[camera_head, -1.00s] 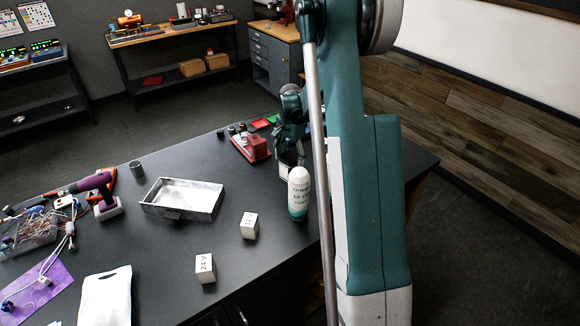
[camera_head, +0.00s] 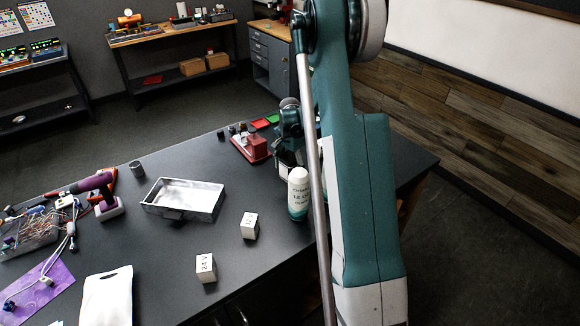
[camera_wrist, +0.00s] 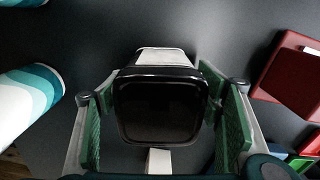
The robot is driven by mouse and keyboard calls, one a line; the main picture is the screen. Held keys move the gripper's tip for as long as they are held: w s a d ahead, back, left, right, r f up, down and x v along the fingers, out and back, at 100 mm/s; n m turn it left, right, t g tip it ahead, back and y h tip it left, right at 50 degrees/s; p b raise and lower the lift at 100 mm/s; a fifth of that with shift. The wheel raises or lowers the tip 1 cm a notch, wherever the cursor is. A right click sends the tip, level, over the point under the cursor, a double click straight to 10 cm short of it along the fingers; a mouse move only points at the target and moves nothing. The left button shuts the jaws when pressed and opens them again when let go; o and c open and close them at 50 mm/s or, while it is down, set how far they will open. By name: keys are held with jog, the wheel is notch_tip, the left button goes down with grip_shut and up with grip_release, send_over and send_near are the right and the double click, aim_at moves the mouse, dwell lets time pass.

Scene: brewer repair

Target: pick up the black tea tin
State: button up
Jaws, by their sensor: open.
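The black tea tin (camera_wrist: 158,108), with a dark rounded-square top and a pale strip behind it, fills the middle of the wrist view. My gripper (camera_wrist: 160,92) is open around it, with one green-padded finger on the left and one on the right. A gap shows at the right pad; whether the left pad touches is unclear. In the head view my gripper (camera_head: 287,155) is low over the table's right part, partly hidden by my arm. The tin there is mostly hidden.
A white and teal canister (camera_head: 298,195) stands close in front of my gripper; it also shows in the wrist view (camera_wrist: 28,92). A red device (camera_head: 250,148) is just behind left. A metal tray (camera_head: 183,198) and white cubes (camera_head: 249,226) lie further left.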

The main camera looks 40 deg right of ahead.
aim_at(290, 157)
dwell(0.4)
jog(key=c, duration=1.1)
jog(key=shift+r, duration=0.15)
jog(key=shift+r+b, duration=0.4)
jog(key=shift+r, duration=4.45)
